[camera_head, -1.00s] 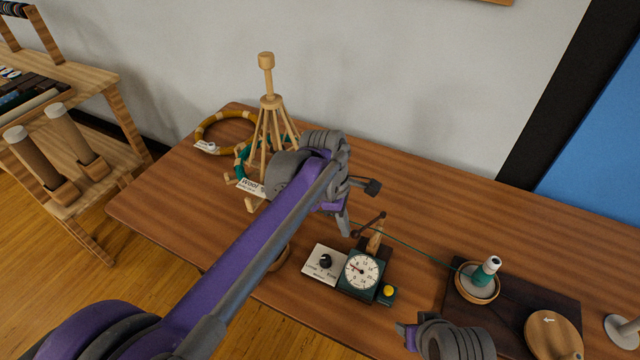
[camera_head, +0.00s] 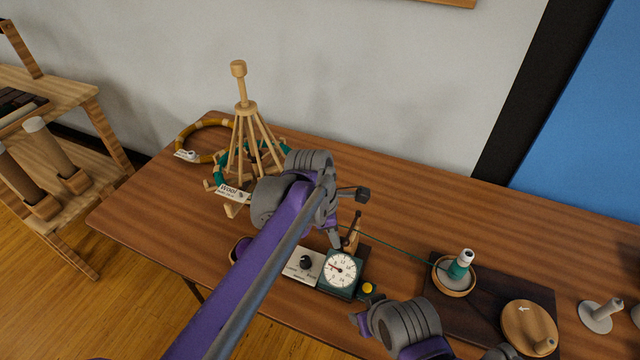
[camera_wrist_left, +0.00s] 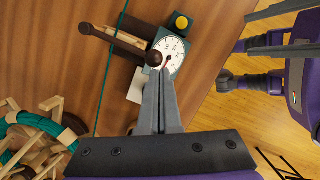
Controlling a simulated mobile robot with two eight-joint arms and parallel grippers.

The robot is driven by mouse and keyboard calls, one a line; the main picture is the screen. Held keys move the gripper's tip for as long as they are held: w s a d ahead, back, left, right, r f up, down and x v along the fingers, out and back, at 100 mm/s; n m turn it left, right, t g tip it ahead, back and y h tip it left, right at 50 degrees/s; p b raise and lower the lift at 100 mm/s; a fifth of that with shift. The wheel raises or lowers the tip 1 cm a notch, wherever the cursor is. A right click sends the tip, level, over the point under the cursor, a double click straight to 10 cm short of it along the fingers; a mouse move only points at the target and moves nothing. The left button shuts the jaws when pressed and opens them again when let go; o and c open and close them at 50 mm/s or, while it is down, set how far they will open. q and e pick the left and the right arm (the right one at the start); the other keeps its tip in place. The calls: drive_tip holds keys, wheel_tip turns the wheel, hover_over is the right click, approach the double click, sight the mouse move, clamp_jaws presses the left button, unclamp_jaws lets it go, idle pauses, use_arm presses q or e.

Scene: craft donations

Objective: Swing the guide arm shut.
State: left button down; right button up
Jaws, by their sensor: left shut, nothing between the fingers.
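The guide arm (camera_head: 356,226) is a dark bar with a round knob, beside a pale wooden post on the green counter box with a white dial (camera_head: 341,268). In the left wrist view the guide arm (camera_wrist_left: 112,40) runs from upper left to its knob (camera_wrist_left: 154,58), near the dial's edge. My left gripper (camera_head: 337,241) is shut and empty. In the left wrist view its fingertips (camera_wrist_left: 157,74) are right at the knob; I cannot tell whether they touch. My right gripper (camera_head: 360,320) is low, right of the box; its jaws are unclear.
A green thread (camera_head: 400,248) runs from near the post to a spool (camera_head: 461,265) in a wooden bowl on a dark board. A wooden yarn swift (camera_head: 240,130) stands at the back left. A yellow button (camera_head: 368,287) and a knob panel (camera_head: 304,263) flank the dial.

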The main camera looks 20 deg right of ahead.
use_arm(q)
drive_tip(key=shift+w+d, duration=0.1)
drive_tip(key=shift+d, duration=0.05)
idle(0.3)
drive_tip(key=shift+w+d, duration=0.35)
use_arm(e)
drive_tip(key=shift+a+r, duration=0.25)
drive_tip(key=shift+r, duration=0.05)
use_arm(q)
drive_tip(key=a+r+p, duration=0.1)
drive_tip(key=a+r, duration=0.5)
drive_tip(key=r, duration=0.4)
drive_tip(key=shift+w+a+r+p, duration=0.25)
drive_tip(key=shift+a+r+p, duration=0.05)
drive_tip(key=shift+a, duration=0.05)
use_arm(e)
drive_tip(key=shift+v, duration=0.8)
drive_tip(key=shift+s, duration=0.15)
